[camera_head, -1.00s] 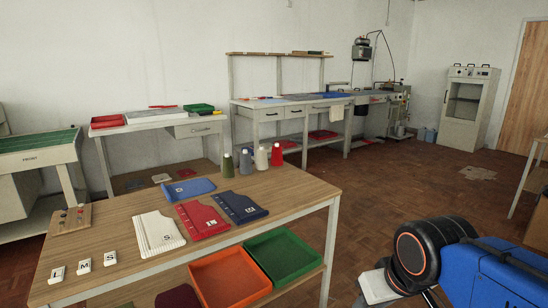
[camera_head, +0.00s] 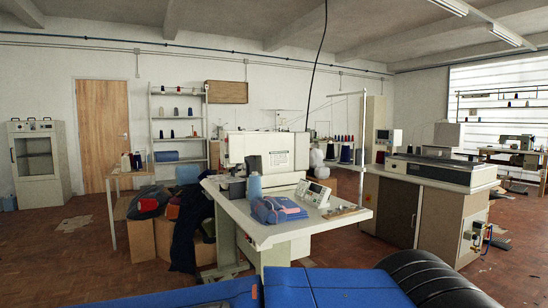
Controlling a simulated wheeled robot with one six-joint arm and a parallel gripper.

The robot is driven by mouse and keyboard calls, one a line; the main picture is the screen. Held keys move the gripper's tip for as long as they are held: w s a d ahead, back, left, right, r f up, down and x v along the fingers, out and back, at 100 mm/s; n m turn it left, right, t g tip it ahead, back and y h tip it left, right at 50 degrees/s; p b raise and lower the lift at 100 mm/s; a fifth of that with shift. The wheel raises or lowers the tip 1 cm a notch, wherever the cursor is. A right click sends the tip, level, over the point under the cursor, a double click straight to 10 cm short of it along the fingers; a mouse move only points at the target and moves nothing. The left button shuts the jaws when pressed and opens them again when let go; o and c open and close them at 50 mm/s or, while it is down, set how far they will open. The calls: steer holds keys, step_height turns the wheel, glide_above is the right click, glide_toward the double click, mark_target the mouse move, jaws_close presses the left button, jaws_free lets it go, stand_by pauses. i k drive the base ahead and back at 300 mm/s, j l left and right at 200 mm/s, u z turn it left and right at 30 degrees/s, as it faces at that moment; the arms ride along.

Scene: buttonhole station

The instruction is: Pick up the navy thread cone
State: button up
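Several dark, navy-looking thread cones show in the head view, all small and far off. One dark cone (camera_head: 137,160) stands beside a pale cone on a small side table (camera_head: 128,174) at the left. Other dark cones (camera_head: 175,112) stand on a white wall shelf (camera_head: 152,135). More dark blue cones (camera_head: 346,154) stand behind the white sewing machine. I cannot tell which one is the task's cone. My blue arm crosses the bottom edge, but my gripper is out of view.
A white sewing machine (camera_head: 278,152) stands on a pale worktable (camera_head: 262,232) with a light blue cone (camera_head: 255,187) and folded blue cloth (camera_head: 280,209). Cartons (camera_head: 140,240) and dark cloth lie to its left. The left floor is mostly clear.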

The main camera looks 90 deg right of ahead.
mark_target(345, 153)
steer(key=z, duration=3.6)
